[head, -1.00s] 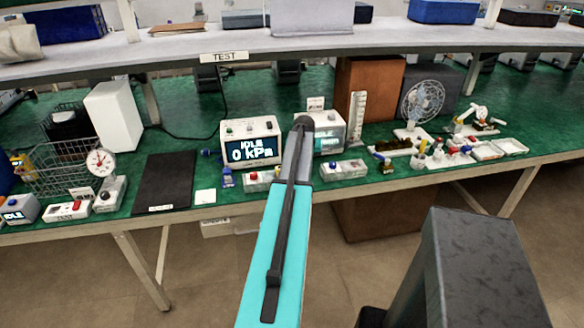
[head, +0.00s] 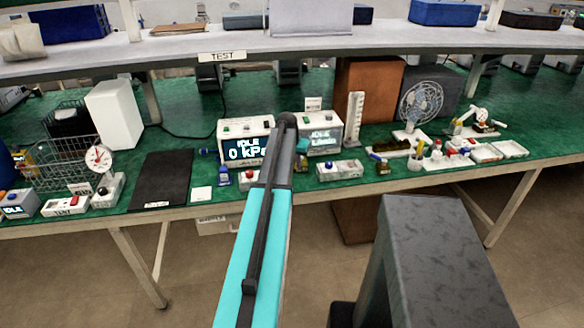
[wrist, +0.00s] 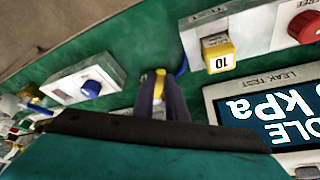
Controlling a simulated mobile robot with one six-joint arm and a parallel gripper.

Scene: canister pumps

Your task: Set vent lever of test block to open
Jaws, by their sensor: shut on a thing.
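The test block (wrist: 256,38) lies in the wrist view, marked TEST, with a yellow block labelled 10 (wrist: 217,53) and a red knob (wrist: 304,25) on it. In the head view its red-knob end (head: 247,178) shows left of my arm, which hides the rest. My gripper (wrist: 161,92) is shut on a small yellow-topped thing (wrist: 160,75) beside the block's near end. A blue curved piece (wrist: 182,67) is just right of the fingers. I cannot tell whether the held thing is the vent lever, nor how the lever is set.
The leak test unit (head: 237,148) reads IDLE 0 kPa, close to my gripper; it also shows in the wrist view (wrist: 275,115). A white block with a blue knob (head: 340,171) stands to the right. A wire basket (head: 62,165) and dark mat (head: 161,180) are at left.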

